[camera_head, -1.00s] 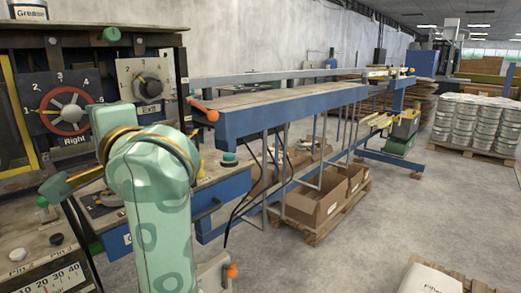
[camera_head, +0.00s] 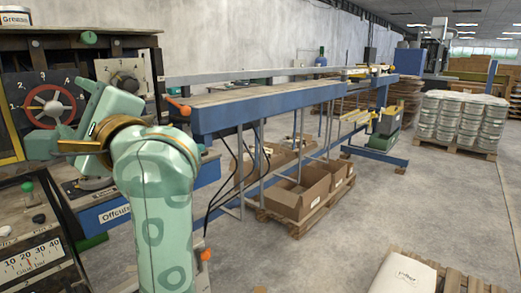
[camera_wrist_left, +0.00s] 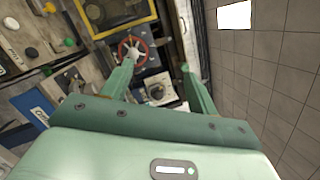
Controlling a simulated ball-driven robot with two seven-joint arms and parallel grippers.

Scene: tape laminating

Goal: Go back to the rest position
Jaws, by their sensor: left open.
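My left arm (camera_head: 155,190), light green with a brass-coloured ring, stands bent in front of the machine on the left of the head view. Its fingers are hard to make out there. In the left wrist view my left gripper (camera_wrist_left: 157,68) is open, with two green fingers apart and nothing between them. Beyond the fingers show the red-rimmed wheel (camera_wrist_left: 132,48) and a round dial knob (camera_wrist_left: 157,92). The wheel also shows in the head view (camera_head: 52,106). My right gripper is in no view.
The machine's blue bench (camera_head: 270,106) runs back to the right. Cardboard boxes (camera_head: 300,200) sit on a pallet beneath it. A white sack (camera_head: 405,274) lies on a pallet at front right. Stacked buckets (camera_head: 462,122) stand behind. The grey floor between is clear.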

